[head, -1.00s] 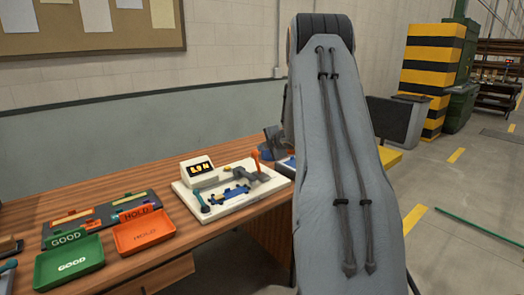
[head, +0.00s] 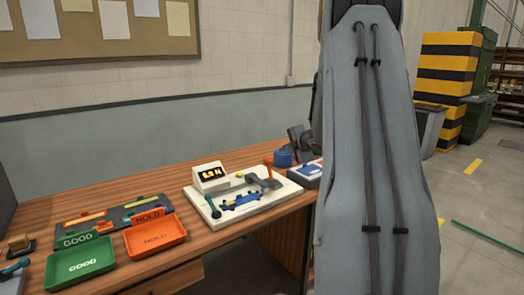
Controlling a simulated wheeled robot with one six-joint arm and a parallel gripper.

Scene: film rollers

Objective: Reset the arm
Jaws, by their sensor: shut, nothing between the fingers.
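My arm link (head: 375,150) fills the right-centre of the head view, a long grey piece with two dark cables, standing nearly upright. Its upper end runs out of the top of the picture. My gripper cannot be made out; the arm link hides what lies behind it. The white test fixture (head: 232,212) with a small lit display (head: 211,177) rests on the wooden bench (head: 205,262), left of the arm.
A green GOOD tray (head: 80,268) and an orange HOLD tray (head: 156,236) lie at the bench's left. A blue-and-white box (head: 306,174) sits beside the arm. Yellow-black striped blocks (head: 447,80) stand at the right. Open floor (head: 480,200) lies right of the arm.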

